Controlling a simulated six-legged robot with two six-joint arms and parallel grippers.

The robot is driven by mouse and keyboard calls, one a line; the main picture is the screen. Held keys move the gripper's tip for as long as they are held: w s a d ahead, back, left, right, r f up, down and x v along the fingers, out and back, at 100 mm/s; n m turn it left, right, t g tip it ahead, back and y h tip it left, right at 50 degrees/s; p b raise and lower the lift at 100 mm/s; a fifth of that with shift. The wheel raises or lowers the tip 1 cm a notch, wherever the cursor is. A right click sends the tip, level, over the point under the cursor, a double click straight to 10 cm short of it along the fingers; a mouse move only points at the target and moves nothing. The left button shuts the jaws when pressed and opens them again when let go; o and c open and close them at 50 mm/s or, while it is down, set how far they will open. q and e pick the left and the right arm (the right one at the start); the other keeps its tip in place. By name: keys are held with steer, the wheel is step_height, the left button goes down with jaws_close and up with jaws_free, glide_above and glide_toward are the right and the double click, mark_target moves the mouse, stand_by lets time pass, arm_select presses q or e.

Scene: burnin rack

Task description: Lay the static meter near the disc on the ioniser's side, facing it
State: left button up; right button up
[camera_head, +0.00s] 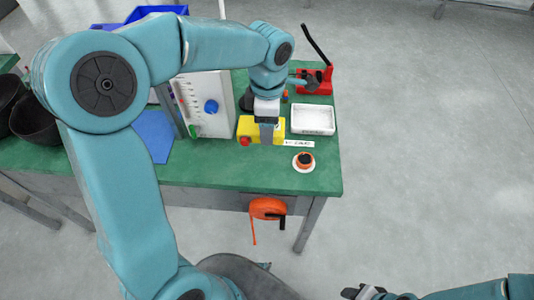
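My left arm reaches over the green table, and its gripper (267,128) points down at the yellow box with a red button (245,141). The gripper overlaps the box, and I cannot tell whether it touches or holds anything. I cannot pick out the static meter or the ioniser for certain. My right gripper (362,293) is low at the bottom edge, away from the table, its fingers too small to read.
A white tray (313,132) and a small label strip (298,144) lie behind the disc. A red device with a black lever (315,80) stands at the back right. A panel with a blue knob (211,107) stands left of the box. An orange reel (267,208) hangs in front.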

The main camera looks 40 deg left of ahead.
mark_target(268, 161)
arm_select(q)
step_height(268, 161, down, 12)
steer(key=shift+d+r, duration=0.1)
steer(key=shift+r, duration=0.1)
steer(key=shift+f+b, duration=0.2)
steer(key=shift+b, duration=0.25)
steer(key=o, duration=1.1)
steer(key=shift+o, duration=0.2)
steer(key=shift+r, duration=0.1)
steer(key=shift+r+p, duration=0.3)
steer(key=shift+p, duration=0.15)
step_height(268, 161, up, 12)
steer(key=shift+f, duration=0.15)
